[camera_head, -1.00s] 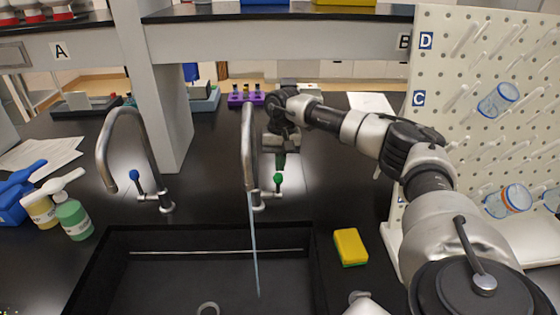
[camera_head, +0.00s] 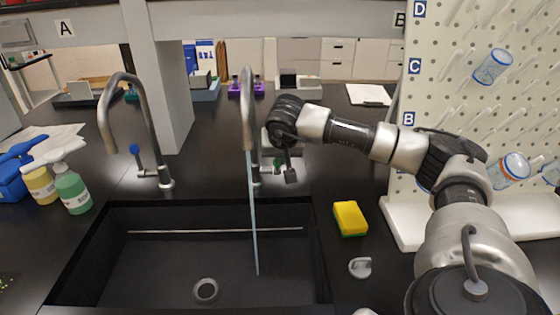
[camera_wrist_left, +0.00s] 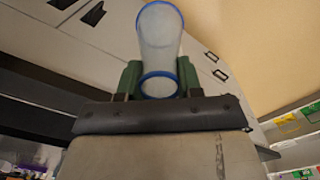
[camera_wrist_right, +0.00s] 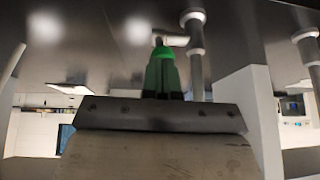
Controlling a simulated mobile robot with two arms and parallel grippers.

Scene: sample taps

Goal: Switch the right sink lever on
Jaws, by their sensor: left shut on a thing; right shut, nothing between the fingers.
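The right faucet (camera_head: 249,110) is a grey gooseneck, and a thin blue water stream (camera_head: 254,215) runs from its spout into the sink. Its side lever has a green knob (camera_head: 278,162), partly covered by my right gripper (camera_head: 289,177). In the right wrist view the green knob (camera_wrist_right: 163,51) is right at the tips of my right gripper (camera_wrist_right: 163,74), whose green fingers are together and empty. I cannot tell if they touch it. My left gripper (camera_wrist_left: 159,78) shows only in the left wrist view, shut on a clear cup with blue rims (camera_wrist_left: 160,32).
The left faucet (camera_head: 137,108) has a blue-knobbed lever (camera_head: 135,150). The black sink (camera_head: 90,255) is in front. A yellow and green sponge (camera_head: 350,218) lies right of it. A white pegboard (camera_head: 447,95) stands on the right. Bottles (camera_head: 73,190) stand on the left.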

